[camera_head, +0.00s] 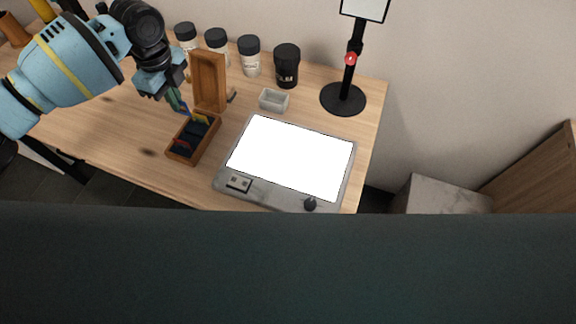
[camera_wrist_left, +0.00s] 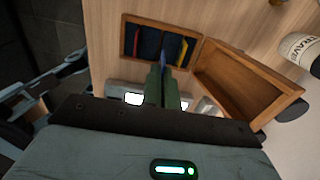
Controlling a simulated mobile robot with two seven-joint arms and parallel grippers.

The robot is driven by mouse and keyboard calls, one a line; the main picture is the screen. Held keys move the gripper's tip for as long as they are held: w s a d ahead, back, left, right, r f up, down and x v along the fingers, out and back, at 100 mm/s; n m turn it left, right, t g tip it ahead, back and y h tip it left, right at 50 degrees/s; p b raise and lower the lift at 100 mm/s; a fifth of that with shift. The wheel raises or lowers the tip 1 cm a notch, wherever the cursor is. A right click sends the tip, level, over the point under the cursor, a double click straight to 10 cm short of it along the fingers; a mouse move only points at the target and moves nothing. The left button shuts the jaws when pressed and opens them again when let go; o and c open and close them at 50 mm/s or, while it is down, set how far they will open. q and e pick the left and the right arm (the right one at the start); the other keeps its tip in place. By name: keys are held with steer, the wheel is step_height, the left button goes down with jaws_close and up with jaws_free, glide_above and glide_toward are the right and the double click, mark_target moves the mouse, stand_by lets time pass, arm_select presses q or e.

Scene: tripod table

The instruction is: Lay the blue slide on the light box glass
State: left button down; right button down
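My left gripper (camera_head: 178,101) points down at the open wooden slide box (camera_head: 170,155). In the left wrist view its two green fingers (camera_wrist_left: 161,84) are close together, with the blue slide (camera_wrist_left: 163,61) between their tips. The blue slide is mostly hidden by the fingers. It is at the inner edge of the slide box (camera_wrist_left: 124,38); I cannot tell whether it is clear of the slots. The light box glass (camera_head: 290,157) is lit white and bare, to the right of the slide box. My right gripper is not in view.
A red slide (camera_wrist_left: 137,42) and a yellow slide (camera_wrist_left: 182,52) stand in the box, whose lid (camera_head: 208,82) is raised. Several dark-lidded jars (camera_head: 249,57), a small grey tray (camera_head: 273,100) and a black stand (camera_head: 343,98) are behind. A knob (camera_head: 310,204) rises at the light box front.

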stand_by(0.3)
arm_select(q)
steer(key=s+d+r+n, duration=0.2)
steer(key=s+r+n, duration=0.1)
steer(key=n, duration=0.8)
steer(key=s+d+r+n, duration=0.3)
steer(key=s+n, duration=0.2)
steer(key=n, duration=0.5)
steer(key=shift+r+n, duration=0.25)
steer(key=shift+n, duration=0.15)
steer(key=shift+s, duration=0.2)
